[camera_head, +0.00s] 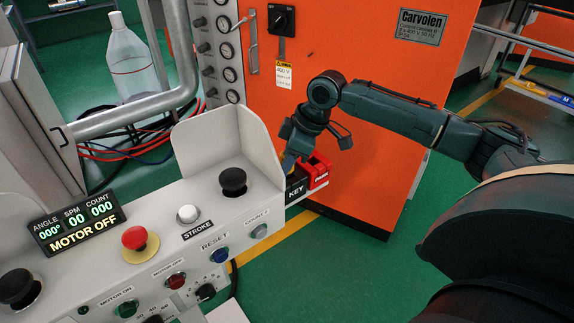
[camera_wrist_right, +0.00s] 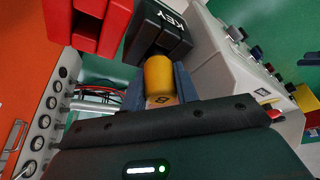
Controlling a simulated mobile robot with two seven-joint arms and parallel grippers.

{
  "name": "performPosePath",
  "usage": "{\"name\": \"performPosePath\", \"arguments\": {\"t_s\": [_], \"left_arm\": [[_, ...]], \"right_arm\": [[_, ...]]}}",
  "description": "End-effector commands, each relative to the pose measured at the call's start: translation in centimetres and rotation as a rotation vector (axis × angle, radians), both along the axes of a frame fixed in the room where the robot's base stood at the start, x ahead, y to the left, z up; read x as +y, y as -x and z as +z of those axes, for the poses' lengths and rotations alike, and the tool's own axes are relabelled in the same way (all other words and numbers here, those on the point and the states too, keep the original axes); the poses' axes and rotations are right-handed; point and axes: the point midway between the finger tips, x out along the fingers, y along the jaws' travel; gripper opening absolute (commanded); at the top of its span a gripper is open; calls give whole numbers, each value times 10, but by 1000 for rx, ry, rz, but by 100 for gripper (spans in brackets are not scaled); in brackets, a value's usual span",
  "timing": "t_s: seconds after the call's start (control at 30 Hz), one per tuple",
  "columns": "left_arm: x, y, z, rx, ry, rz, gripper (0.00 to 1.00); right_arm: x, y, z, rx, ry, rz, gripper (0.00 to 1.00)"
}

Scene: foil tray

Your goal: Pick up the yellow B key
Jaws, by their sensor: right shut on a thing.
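In the head view my right gripper (camera_head: 290,160) is just above the black KEY block (camera_head: 297,188), and the key is mostly hidden there. The KEY block also shows in the right wrist view (camera_wrist_right: 160,35), right beyond the key. My left gripper is not in view.
A red block (camera_head: 316,170) stands right beside the KEY block. The grey console (camera_head: 110,245) with joystick (camera_head: 233,180), buttons and a raised side guard (camera_head: 245,135) lies to the left. An orange cabinet (camera_head: 350,50) stands behind.

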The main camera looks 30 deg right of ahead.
Motion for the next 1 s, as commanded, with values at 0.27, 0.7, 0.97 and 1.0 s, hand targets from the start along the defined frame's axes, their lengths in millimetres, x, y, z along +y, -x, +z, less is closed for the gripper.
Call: {"name": "performPosePath", "arguments": {"t_s": [0.27, 0.7, 0.97, 1.0], "left_arm": [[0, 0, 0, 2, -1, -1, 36], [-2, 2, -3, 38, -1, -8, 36], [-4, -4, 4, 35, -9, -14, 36], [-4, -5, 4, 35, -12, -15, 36]], "right_arm": [[0, 0, 4, -1, 0, 0, 6], [0, -1, 70, -6, -2, 1, 6], [1, -1, 129, -6, -3, 1, 6], [1, -1, 137, -5, -2, 1, 6]]}}
